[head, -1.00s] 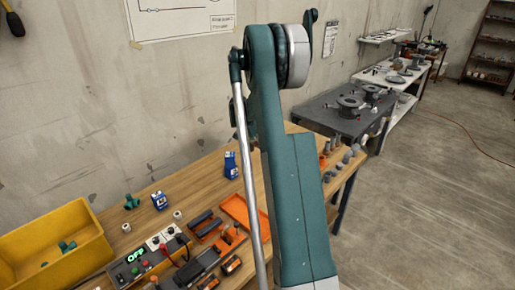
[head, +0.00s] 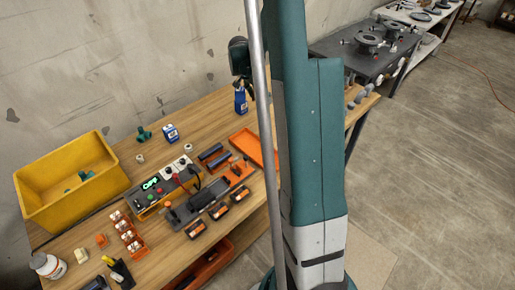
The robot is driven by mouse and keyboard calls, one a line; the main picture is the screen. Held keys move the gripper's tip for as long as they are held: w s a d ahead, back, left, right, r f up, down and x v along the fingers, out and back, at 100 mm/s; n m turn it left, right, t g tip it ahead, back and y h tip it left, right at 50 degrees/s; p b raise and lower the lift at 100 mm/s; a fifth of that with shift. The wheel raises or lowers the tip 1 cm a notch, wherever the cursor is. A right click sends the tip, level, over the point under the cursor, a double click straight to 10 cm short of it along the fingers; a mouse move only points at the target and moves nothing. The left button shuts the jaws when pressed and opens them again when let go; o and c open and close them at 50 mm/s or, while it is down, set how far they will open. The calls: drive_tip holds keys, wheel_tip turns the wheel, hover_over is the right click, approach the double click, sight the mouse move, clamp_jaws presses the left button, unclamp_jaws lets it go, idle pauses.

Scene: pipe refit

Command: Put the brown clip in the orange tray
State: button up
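The orange tray (head: 240,136) lies flat on the wooden bench, and my arm and its silver rod cover its right part. I cannot make out a brown clip; it may be hidden behind my arm or too small to tell. My gripper (head: 247,86) is partly visible at the back of the bench, left of the rod, hanging just above or behind a blue-and-white box (head: 241,101). Its fingers are too small and dark to tell whether they are open or shut.
A yellow bin (head: 60,205) with green fittings stands at the left. A dark table (head: 345,48) stands beyond the bench.

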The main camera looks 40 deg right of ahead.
hover_over(258, 152)
drive_tip(key=shift+w+f, duration=0.1)
drive_tip(key=shift+f, duration=0.05)
drive_tip(key=shift+f, duration=0.1)
drive_tip(key=shift+f+b, duration=0.3)
drive_tip(key=shift+f, duration=2.55)
drive_tip(key=shift+f+b, duration=0.4)
drive_tip(key=shift+f, duration=1.65)
drive_tip(key=shift+f, duration=0.15)
drive_tip(key=o, duration=0.8)
